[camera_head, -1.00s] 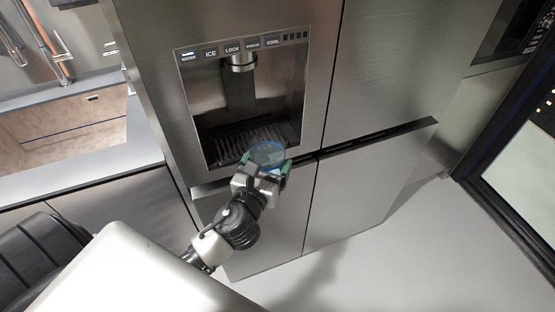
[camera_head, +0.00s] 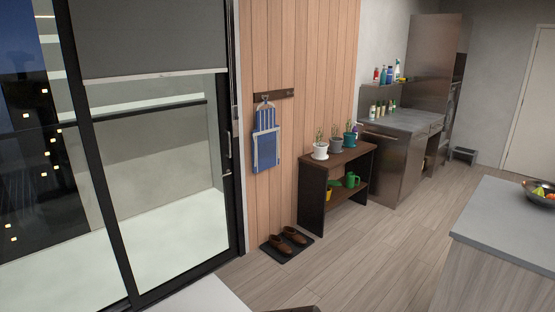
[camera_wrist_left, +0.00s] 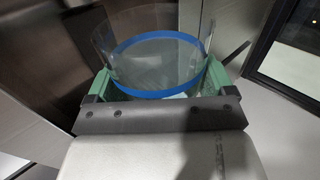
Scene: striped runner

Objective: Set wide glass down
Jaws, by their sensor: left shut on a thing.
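The wide glass (camera_wrist_left: 158,68) is clear with a blue band and shows in the left wrist view. My left gripper (camera_wrist_left: 155,82) is shut on it, with a green finger on each side of the glass. The glass appears upright, and no surface shows touching its base, which is partly hidden by the gripper body. Neither the glass nor either gripper is in the head view. My right gripper is in no view.
The head view shows a sliding glass door (camera_head: 160,180), shoes on a mat (camera_head: 287,243), a dark shelf (camera_head: 335,165) with potted plants, and a steel counter (camera_head: 405,120). A grey-topped island (camera_head: 500,222) with a fruit bowl (camera_head: 540,193) stands right. Wooden floor between is clear.

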